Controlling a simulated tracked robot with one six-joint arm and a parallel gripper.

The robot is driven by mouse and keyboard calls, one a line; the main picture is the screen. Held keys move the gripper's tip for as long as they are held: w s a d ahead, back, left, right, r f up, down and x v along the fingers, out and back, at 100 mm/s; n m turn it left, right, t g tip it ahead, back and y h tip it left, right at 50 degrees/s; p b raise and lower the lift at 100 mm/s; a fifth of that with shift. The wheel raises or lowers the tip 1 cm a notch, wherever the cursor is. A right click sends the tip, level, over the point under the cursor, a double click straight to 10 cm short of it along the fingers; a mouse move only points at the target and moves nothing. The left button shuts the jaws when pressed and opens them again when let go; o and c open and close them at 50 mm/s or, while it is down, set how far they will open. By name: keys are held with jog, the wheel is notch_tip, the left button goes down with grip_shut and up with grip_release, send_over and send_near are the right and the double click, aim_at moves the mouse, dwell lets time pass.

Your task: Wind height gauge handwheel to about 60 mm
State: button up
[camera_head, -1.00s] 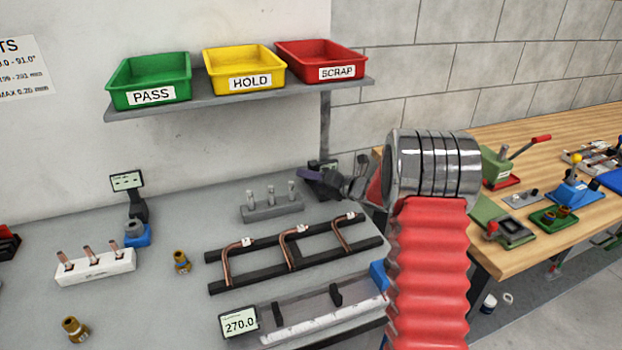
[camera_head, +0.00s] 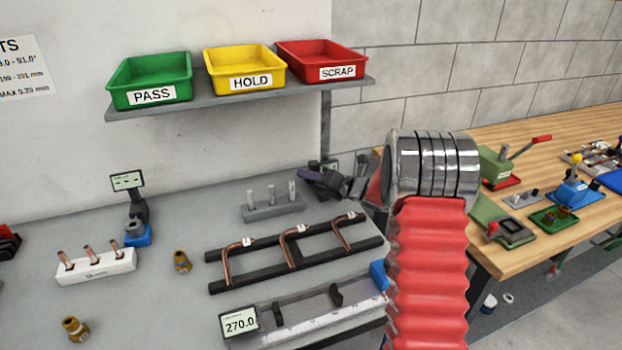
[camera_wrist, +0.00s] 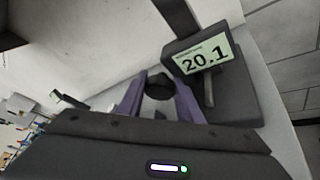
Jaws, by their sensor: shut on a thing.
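The height gauge shows in the wrist view with its display (camera_wrist: 203,62) reading 20.1. Its dark round handwheel (camera_wrist: 159,86) sits between the two purple fingers of my gripper (camera_wrist: 158,98), which is shut on it. In the head view my gripper (camera_head: 318,180) is at the back right of the grey bench, beside the gauge's partly hidden display (camera_head: 332,166). My arm hides part of the gauge there.
A grey block with several upright pins (camera_head: 272,205) stands just left of my gripper. A black rack (camera_head: 293,257) with bent copper tubes lies in front. A shelf (camera_head: 240,100) with green, yellow and red bins hangs above.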

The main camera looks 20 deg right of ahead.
jog(key=shift+d+f, duration=0.1)
jog(key=shift+d+f+m+t+y, duration=0.1)
jog(key=shift+m+t+y, duration=0.4)
jog(key=shift+m, duration=0.65)
jog(key=shift+m+t+y, duration=0.4)
jog(key=shift+m+y, duration=0.2)
jog(key=shift+m, duration=0.55)
jog(key=o, duration=0.8)
jog(key=shift+c, duration=0.2)
